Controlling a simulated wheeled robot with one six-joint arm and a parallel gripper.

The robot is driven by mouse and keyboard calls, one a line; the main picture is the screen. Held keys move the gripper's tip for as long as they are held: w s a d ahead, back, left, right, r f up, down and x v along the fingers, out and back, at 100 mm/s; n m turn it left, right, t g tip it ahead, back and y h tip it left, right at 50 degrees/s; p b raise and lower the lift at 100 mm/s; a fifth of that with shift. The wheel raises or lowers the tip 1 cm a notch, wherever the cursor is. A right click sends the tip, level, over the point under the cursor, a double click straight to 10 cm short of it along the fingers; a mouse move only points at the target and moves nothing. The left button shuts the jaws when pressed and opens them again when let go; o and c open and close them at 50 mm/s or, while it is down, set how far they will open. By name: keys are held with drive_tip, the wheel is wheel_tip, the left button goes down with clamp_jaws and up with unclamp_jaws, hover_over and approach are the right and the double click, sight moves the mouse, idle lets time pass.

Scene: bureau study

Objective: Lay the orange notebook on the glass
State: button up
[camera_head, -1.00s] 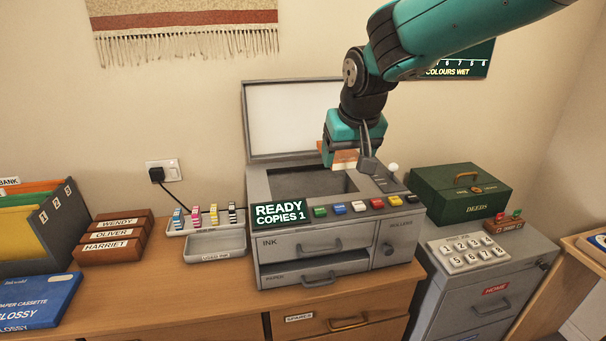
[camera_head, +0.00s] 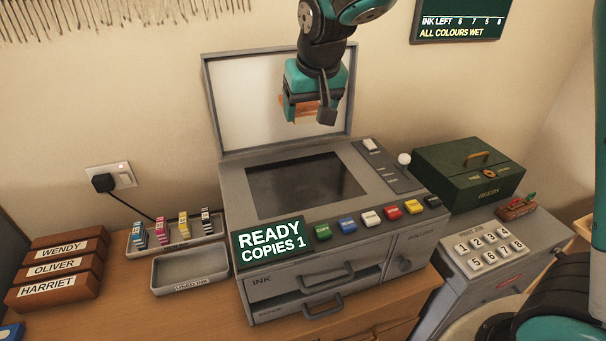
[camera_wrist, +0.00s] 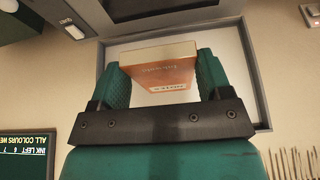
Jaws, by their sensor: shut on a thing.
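The orange notebook (camera_wrist: 160,72) is held between the two green fingers of my gripper (camera_wrist: 160,85) in the wrist view. In the head view my gripper (camera_head: 312,108) hangs in front of the raised white lid, above the back of the copier. A part of the orange notebook (camera_head: 298,108) shows between its fingers. The dark glass (camera_head: 300,183) lies bare in the copier's top, below and apart from the notebook. A dark strip at the top of the wrist view may be the glass; I cannot be sure.
The copier's lid (camera_head: 232,105) stands open behind my gripper. A green deeds box (camera_head: 468,172) stands right. An ink rack (camera_head: 178,240) and empty tray (camera_head: 190,270) stand left.

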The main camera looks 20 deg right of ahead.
sight(307, 188)
wheel_tip(307, 188, down, 18)
drive_tip(key=shift+r+p, duration=0.1)
drive_tip(key=shift+p, duration=0.7)
